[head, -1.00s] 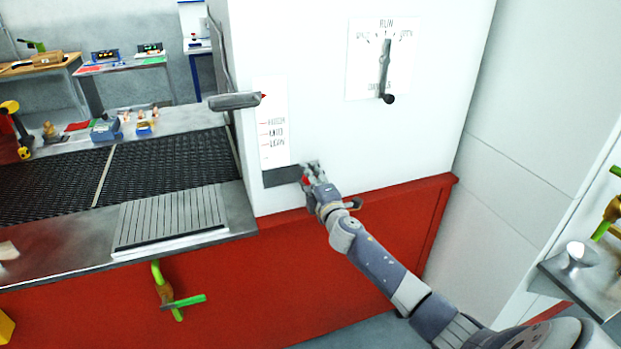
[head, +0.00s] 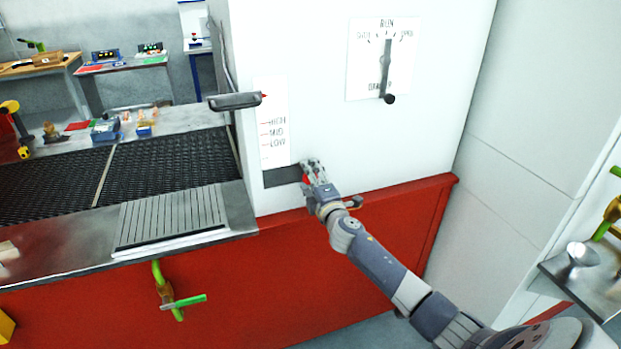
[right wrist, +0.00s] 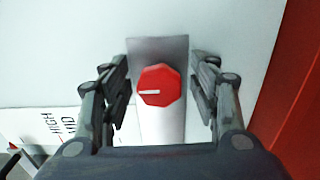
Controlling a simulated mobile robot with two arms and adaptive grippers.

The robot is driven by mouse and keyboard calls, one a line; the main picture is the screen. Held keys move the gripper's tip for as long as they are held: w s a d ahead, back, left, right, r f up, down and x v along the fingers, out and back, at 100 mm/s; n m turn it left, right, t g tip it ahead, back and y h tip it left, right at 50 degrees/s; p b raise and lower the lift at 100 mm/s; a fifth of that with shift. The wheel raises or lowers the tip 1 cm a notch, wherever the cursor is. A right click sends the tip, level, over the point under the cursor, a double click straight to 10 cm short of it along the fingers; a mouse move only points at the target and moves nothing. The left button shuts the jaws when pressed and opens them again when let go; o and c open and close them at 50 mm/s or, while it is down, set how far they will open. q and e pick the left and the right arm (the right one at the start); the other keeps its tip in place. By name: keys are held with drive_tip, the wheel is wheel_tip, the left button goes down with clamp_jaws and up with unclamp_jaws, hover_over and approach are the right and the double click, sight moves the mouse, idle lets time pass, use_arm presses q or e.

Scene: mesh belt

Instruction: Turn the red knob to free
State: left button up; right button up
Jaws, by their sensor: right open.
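The red knob (right wrist: 159,86) is an eight-sided knob with a white pointer line, set on a grey plate (right wrist: 160,48) on the white housing. In the right wrist view its white line points left. In the head view only a bit of the knob (head: 306,179) shows beside my right gripper (head: 313,172). My right gripper (right wrist: 160,92) is open, with one finger on each side of the knob and a visible gap on both sides. The words around the knob, if any, are hidden or too small to read. My left gripper is not in view.
Above the plate is a white HIGH, MID, LOW scale (head: 274,150) with a grey lever (head: 235,101) at its top. A dial with a black-tipped handle (head: 388,75) is at upper right. The black mesh belt (head: 170,160) runs left. A red base (head: 400,225) lies below.

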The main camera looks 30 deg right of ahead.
drive_tip(key=shift+s, duration=0.1)
drive_tip(key=v, duration=1.1)
drive_tip(key=shift+s+a, duration=0.2)
drive_tip(key=shift+s, duration=0.2)
drive_tip(key=s+f+m+g, duration=0.2)
drive_tip(key=s+f+g, duration=0.1)
drive_tip(key=f, duration=0.9)
drive_tip(key=s+f+m+g, duration=0.2)
drive_tip(key=f, duration=1)
drive_tip(key=s+a+f+m+g+y+b, duration=0.1)
drive_tip(key=s+f+g, duration=0.1)
drive_tip(key=s+f, duration=0.45)
drive_tip(key=s+a+f+m+g, duration=0.2)
drive_tip(key=s+f, duration=0.2)
drive_tip(key=f, duration=0.6)
drive_tip(key=s+a+f+m+g+y, duration=0.1)
drive_tip(key=s+a+f+m+g, duration=0.1)
drive_tip(key=s+a+f, duration=0.2)
drive_tip(key=s+a+f+m+g+y+b, duration=0.1)
drive_tip(key=s+a+f, duration=0.4)
drive_tip(key=s+f, duration=0.5)
drive_tip(key=s+a+f+m+g+y, duration=0.1)
drive_tip(key=s+a+f+m+g, duration=0.2)
drive_tip(key=s, duration=1.7)
wheel_tip(320, 180, down, 4)
drive_tip(key=shift+s+a+g, duration=0.25)
drive_tip(key=shift+a+g, duration=0.55)
drive_tip(key=shift+a, duration=0.15)
